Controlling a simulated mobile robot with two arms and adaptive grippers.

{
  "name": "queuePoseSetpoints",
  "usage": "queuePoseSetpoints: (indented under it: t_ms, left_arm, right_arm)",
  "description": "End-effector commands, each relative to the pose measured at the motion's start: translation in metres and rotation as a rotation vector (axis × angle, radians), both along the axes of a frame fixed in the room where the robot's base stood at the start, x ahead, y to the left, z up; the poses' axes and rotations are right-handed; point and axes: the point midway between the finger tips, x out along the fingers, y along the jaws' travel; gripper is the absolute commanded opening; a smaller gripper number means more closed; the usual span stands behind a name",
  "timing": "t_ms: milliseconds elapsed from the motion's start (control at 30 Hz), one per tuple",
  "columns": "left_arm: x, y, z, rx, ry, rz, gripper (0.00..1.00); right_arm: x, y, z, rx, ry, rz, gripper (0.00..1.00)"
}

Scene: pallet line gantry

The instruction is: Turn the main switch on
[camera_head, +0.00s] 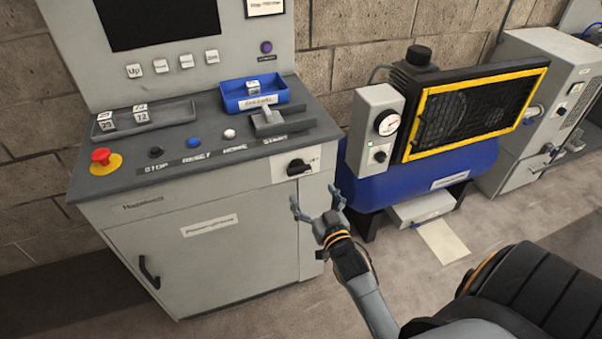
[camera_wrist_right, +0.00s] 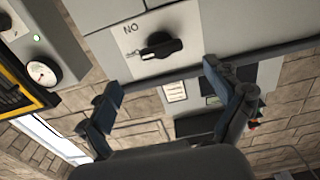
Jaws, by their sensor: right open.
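The main switch is a black rotary knob (camera_head: 299,167) on a pale plate at the front right corner of the grey console. In the right wrist view the knob (camera_wrist_right: 160,46) is near the top centre, its handle lying roughly across the plate. Letters reading "NO" in this turned view stand beside it. My right gripper (camera_head: 315,202) is open and empty, in front of and a little below the knob, apart from it. Its two fingers (camera_wrist_right: 162,80) spread to either side below the knob in the wrist view. My left gripper is not in view.
A blue compressor (camera_head: 420,172) with a gauge box (camera_head: 376,125) stands to the right.

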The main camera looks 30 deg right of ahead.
Motion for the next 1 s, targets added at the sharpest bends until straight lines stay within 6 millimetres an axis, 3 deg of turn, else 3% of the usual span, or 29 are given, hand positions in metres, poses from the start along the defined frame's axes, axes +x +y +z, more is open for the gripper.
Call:
queuePoseSetpoints:
  t_ms: [200,400,833,1000]
  left_arm:
    - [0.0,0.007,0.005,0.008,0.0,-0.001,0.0]
    - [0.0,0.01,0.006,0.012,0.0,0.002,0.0]
    - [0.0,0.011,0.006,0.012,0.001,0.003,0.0]
    - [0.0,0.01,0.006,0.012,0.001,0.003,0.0]
  right_arm:
    - [0.047,-0.011,0.002,-0.002,-0.001,0.001,0.91]
    - [0.073,-0.017,0.001,-0.001,-0.001,0.001,0.91]
    - [0.081,-0.019,0.0,-0.001,0.001,0.001,0.91]
    - [0.081,-0.019,0.0,-0.001,0.001,0.001,0.56]
